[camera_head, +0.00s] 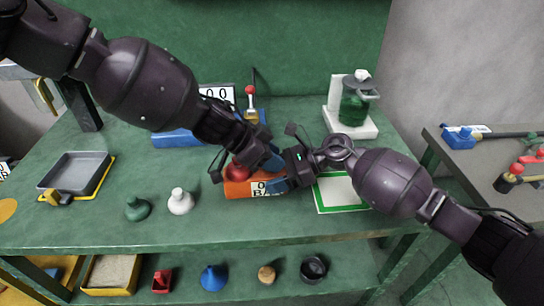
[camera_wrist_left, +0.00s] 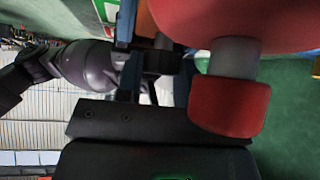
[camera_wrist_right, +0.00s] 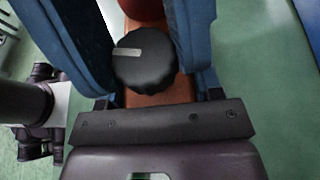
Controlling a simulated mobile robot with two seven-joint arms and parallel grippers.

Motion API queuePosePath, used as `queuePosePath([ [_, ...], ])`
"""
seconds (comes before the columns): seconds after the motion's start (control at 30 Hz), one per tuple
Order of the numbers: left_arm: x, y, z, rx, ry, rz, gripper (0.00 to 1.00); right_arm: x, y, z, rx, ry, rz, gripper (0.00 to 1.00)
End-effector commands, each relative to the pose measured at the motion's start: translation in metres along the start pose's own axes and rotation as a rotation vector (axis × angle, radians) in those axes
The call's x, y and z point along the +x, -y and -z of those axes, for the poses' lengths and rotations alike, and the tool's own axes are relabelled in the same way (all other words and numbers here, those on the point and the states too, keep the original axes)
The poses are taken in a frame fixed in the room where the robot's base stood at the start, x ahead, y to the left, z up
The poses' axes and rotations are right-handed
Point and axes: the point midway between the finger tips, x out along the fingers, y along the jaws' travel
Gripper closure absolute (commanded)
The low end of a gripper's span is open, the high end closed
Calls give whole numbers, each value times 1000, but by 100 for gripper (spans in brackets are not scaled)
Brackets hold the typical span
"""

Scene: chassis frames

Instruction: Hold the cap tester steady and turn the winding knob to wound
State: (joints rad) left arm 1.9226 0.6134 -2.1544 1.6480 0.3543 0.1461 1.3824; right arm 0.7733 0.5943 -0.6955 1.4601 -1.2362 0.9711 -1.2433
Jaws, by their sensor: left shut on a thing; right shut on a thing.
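The cap tester is an orange box (camera_head: 236,189) with a red dome on top (camera_head: 237,171) and a white label on its front, standing on the green bench. The dome fills the top right of the left wrist view (camera_wrist_left: 230,22). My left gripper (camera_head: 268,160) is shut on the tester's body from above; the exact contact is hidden. The winding knob is black and round with a pale bar mark, lying roughly level in the right wrist view (camera_wrist_right: 144,60). My right gripper (camera_head: 280,179) is shut on the knob, its blue fingers on both sides.
A white panel with a green border (camera_head: 341,193) lies right of the tester. Green (camera_head: 138,209) and white (camera_head: 180,202) knobbed pieces stand left. A grey tray (camera_head: 76,172) is further left. A green jar stand (camera_head: 355,105) and a blue-based counter (camera_head: 178,138) stand behind.

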Motion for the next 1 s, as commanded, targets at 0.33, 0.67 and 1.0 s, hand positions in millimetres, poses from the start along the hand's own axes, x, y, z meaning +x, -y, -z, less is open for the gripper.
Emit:
queuePosePath([
  [0.33,1,3,0,212,-1,-209,89,0,0,0,-1,1,-1,75],
  [0.67,1,3,0,351,-2,-349,89,0,0,0,-1,1,-1,75],
  [1.0,1,4,0,401,0,-400,89,0,0,-1,-1,1,-2,75],
])
